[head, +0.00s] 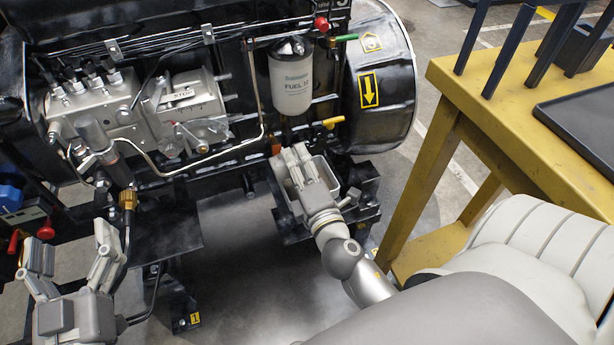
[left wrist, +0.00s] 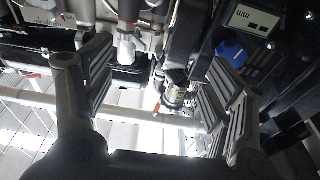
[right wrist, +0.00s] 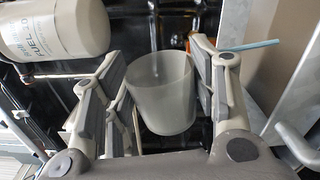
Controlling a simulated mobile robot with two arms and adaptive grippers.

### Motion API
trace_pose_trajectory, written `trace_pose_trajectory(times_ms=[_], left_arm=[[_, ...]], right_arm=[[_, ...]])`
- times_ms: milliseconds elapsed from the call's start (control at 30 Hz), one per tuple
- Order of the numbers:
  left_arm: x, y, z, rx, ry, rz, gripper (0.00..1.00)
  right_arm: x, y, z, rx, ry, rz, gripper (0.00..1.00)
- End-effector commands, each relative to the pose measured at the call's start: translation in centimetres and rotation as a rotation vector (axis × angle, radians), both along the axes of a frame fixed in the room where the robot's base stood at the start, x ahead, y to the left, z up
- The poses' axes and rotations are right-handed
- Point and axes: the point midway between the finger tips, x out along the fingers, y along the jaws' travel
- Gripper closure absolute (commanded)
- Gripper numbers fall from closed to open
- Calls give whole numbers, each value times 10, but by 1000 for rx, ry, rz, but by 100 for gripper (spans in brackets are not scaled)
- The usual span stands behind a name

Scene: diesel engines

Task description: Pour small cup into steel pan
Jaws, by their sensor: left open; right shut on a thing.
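My right gripper (head: 290,160) is shut on the small cup, a pale translucent cup (right wrist: 162,100) between its fingers in the right wrist view. The cup lies across the direction of the upright filter, so it looks tipped over. Its inside is not clear. Grey metal walls, likely the pan's (right wrist: 250,75), show at the right of the right wrist view. My left gripper (head: 70,262) is open and empty at the lower left, and its spread fingers show in the left wrist view (left wrist: 152,95).
The diesel engine (head: 185,110) fills the back, with a white fuel filter (head: 291,80) and yellow valve handle (head: 333,122) above the pan. A yellow table (head: 470,110) stands at right. A thin pale blue streak (right wrist: 250,45) crosses near the cup; I cannot tell what it is.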

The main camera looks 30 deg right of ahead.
Motion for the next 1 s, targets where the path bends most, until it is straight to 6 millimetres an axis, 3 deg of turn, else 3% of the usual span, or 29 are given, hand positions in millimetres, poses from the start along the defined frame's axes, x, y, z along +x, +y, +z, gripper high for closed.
trace_pose_trajectory(times_ms=[1000], left_arm=[[-1, -1, 9, -13, -46, -3, 23]], right_arm=[[-1, -3, 1, 111, -27, 0, 77]])
